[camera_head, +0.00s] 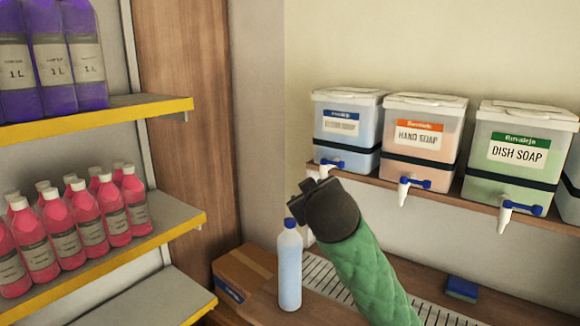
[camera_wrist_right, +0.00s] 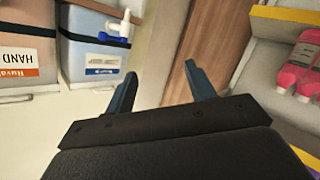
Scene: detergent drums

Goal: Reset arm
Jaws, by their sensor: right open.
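My right arm, in a green quilted sleeve, comes up from the bottom of the head view. Its dark gripper (camera_head: 308,200) is in front of the wall, below the drum shelf and just above and right of a blue-filled bottle. In the right wrist view the gripper (camera_wrist_right: 162,88) has its two blue-grey fingers spread wide with nothing between them. The blue-filled bottle (camera_head: 289,268) with a blue cap stands upright on the counter, apart from the fingers as far as I can tell. My left gripper does not show.
Detergent drums with taps, blue (camera_head: 347,125), hand soap (camera_head: 422,140) and dish soap (camera_head: 515,155), stand on a wall shelf. A cardboard box (camera_head: 243,275), slotted drain (camera_head: 435,312) and blue sponge (camera_head: 462,289) are on the counter. Shelves at left hold pink bottles (camera_head: 92,228) and purple bottles (camera_head: 50,60).

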